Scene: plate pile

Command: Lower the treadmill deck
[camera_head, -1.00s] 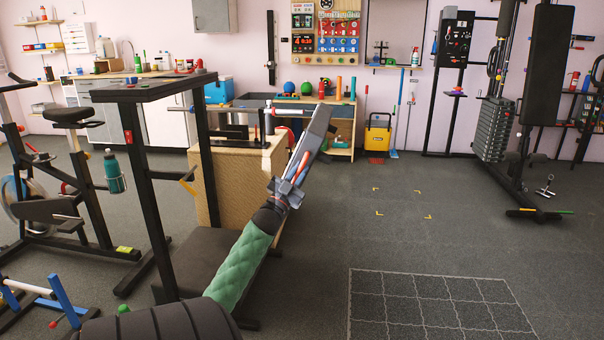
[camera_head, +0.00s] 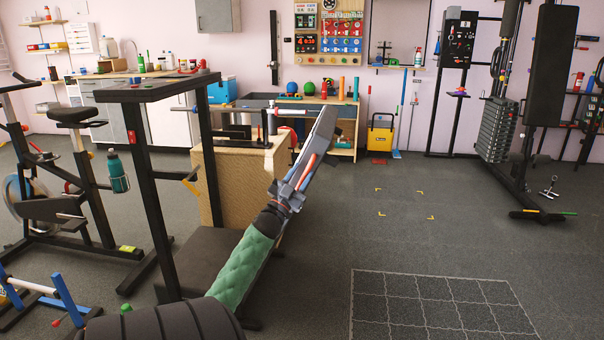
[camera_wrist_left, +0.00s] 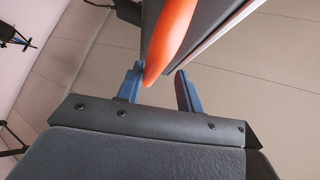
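A long grey slab, which looks like the raised treadmill deck (camera_head: 323,132), stands steeply tilted in the head view. A dark panel (camera_wrist_left: 212,38), probably the same deck, fills the upper middle of the left wrist view. An orange bar (camera_wrist_left: 171,38) runs beside it, with its rounded end near the fingers. The bar also shows in the head view (camera_head: 308,167). My left gripper (camera_head: 297,178) is at the slab's lower part. Its blue fingers (camera_wrist_left: 159,88) are apart, with the orange bar's end in front of the gap. Contact is unclear. My right gripper is out of view.
A black upright frame with a flat top (camera_head: 160,88) stands left of my left arm. An exercise bike (camera_head: 75,180) stands further left. A wooden box (camera_head: 235,185) is behind the arm. Open floor (camera_head: 400,235) lies to the right, before a weight machine (camera_head: 500,130).

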